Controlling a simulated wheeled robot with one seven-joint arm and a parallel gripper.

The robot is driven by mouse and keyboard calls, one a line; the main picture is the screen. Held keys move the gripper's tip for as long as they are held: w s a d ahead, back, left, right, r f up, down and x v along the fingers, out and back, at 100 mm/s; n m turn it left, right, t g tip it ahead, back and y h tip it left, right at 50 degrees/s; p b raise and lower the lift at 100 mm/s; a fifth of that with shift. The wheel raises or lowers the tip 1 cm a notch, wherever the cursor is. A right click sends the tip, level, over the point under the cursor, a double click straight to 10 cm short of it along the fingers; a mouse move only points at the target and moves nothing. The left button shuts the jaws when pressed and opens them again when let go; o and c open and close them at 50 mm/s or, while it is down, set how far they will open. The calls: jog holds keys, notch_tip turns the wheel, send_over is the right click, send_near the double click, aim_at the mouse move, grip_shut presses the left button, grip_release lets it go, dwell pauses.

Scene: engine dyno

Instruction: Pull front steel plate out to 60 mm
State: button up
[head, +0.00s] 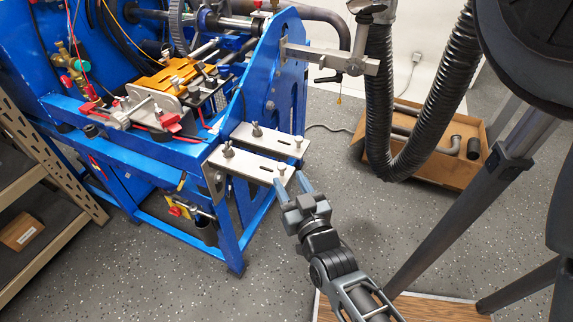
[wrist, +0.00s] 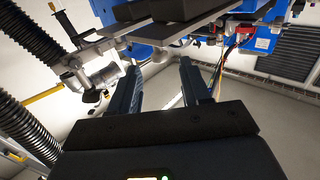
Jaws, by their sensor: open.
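The front steel plate (head: 258,164) is the nearer of two flat, slotted bars sticking out to the right from the blue dyno frame. A bolt stands near each of its ends. A similar rear plate (head: 268,138) lies behind it. My gripper (head: 289,179) is open, with its fingers pointing at the right end of the front plate. The fingertips look very close to that end; whether they touch it cannot be told. In the wrist view the open jaws (wrist: 160,68) are empty, below dark plate undersides (wrist: 185,22). Which plate each underside belongs to is unclear.
The blue dyno frame (head: 262,85) stands behind the plates. A dark stand post (head: 450,215) rises right of my arm. A shelf (head: 35,200) is at left.

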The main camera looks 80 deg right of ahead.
aim_at(283, 170)
jog(key=shift+p+x, duration=0.4)
jog(key=shift+x, duration=2.65)
jog(key=shift+c, duration=0.5)
grip_shut()
